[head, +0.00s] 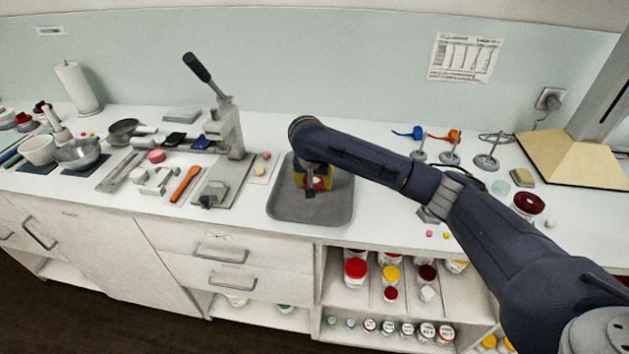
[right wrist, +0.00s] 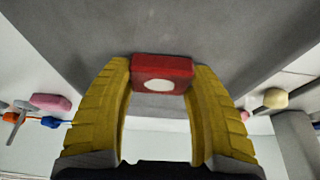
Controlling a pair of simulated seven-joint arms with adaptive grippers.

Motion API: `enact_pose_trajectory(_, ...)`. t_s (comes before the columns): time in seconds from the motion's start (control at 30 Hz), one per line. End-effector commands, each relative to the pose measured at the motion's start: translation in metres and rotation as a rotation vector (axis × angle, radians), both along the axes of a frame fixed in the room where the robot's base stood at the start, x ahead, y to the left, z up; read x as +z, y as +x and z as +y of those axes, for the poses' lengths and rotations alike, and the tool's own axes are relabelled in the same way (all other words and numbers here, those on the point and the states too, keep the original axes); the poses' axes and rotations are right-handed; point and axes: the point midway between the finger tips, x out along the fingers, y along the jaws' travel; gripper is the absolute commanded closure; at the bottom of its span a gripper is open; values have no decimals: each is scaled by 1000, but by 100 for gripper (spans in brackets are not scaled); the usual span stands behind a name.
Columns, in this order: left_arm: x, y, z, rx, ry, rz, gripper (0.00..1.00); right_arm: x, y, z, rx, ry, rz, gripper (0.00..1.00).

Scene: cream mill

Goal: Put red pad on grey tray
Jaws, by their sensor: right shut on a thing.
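The red pad (right wrist: 161,72), a small red block with a white oval on its face, is between the yellow fingers of my right gripper (right wrist: 160,85) in the right wrist view. The fingers are shut on its two sides. In the head view the right gripper (head: 313,183) is over the grey tray (head: 311,211), and a bit of red shows between its yellow fingers. The grey tray's surface (right wrist: 170,28) lies close beyond the pad in the right wrist view. I cannot tell whether the pad touches it. My left gripper is not in view.
An orange-handled tool (head: 184,184) and bowls (head: 78,153) lie further left. Small stands (head: 450,152) and a dark red-topped jar (head: 527,204) are to the right. The tray's front part is clear.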

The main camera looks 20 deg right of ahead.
Motion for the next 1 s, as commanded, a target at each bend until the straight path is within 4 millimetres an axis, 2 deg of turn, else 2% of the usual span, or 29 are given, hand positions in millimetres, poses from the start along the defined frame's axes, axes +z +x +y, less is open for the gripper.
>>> enact_pose_trajectory(0.2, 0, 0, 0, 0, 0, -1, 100, -3, 0, 0, 0, 0, 1, 58)
enact_pose_trajectory(0.23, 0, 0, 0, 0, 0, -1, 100, -3, 0, 0, 0, -1, 0, 41)
enact_pose_trajectory(0.4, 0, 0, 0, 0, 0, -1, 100, -3, 0, 0, 0, 0, 0, 21)
enact_pose_trajectory(0.77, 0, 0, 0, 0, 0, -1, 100, 3, 0, 0, 0, 0, -2, 21)
enact_pose_trajectory(1.0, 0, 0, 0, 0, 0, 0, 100, 36, -11, 6, 3, 0, -5, 21)
